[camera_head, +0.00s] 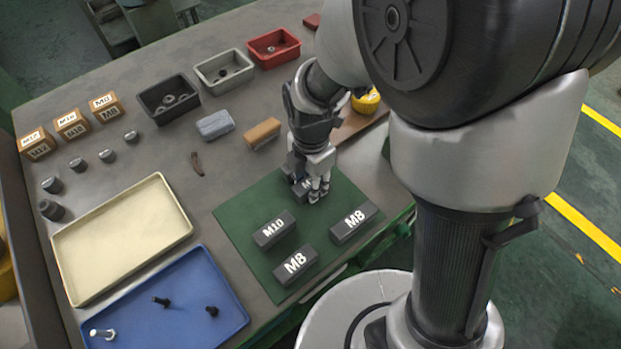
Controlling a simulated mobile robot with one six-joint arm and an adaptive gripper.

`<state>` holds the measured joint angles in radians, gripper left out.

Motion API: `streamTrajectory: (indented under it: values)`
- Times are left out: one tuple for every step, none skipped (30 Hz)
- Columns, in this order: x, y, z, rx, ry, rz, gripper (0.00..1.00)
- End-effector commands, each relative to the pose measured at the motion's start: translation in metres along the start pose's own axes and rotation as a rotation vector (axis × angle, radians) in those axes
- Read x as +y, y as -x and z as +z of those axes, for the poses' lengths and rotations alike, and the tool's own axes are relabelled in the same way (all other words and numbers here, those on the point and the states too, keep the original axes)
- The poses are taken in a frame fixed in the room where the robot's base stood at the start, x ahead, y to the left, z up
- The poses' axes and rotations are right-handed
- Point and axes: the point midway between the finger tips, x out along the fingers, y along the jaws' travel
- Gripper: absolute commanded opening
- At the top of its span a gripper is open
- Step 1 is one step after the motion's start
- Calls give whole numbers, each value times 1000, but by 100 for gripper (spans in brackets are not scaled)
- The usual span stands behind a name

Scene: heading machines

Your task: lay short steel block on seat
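My gripper (318,194) points down at the back of the green mat (240,212). A dark steel block (300,187) with a partly covered M label is at its fingers. The fingers hide part of it, and I cannot tell whether they grip it or whether it touches the mat. Three more dark blocks lie on the mat: one marked M10 (273,230), one marked M8 (354,223) at the right, and another marked M8 (295,263) at the front. I cannot tell which block is the short one, and no seat is clearly recognisable.
A blue tray (190,322) with several bolts and a cream tray (120,237) lie left of the mat. Black (150,103), grey (207,73) and red (258,51) bins stand behind. Labelled wooden blocks (72,124) and several dark cylinders (53,185) are at the left.

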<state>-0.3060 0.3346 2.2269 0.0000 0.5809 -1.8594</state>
Motion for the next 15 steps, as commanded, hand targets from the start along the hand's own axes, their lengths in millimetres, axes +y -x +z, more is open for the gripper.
streamTrajectory:
  values:
    - [0, 0, 0, 0, 0, 0, 33]
    - [0, 0, 0, 0, 0, 1, 33]
    - [0, 1, 0, 0, 0, 1, 33]
    - [0, 1, 0, 0, 0, 1, 33]
    - [0, 1, 0, 0, 0, 1, 33]
    - [0, 1, 0, 0, 0, 1, 31]
    - [0, 1, 0, 0, 0, 1, 29]
    - [0, 1, 0, 0, 0, 1, 27]
    - [0, 1, 0, 0, 0, 1, 25]
    - [0, 1, 0, 0, 0, 1, 23]
    - [0, 1, 0, 0, 0, 1, 21]
    - [0, 1, 0, 0, 0, 1, 18]
    - [0, 1, 0, 0, 0, 1, 16]
    - [0, 1, 0, 0, 0, 1, 14]
    - [0, 1, 0, 0, 0, 1, 11]
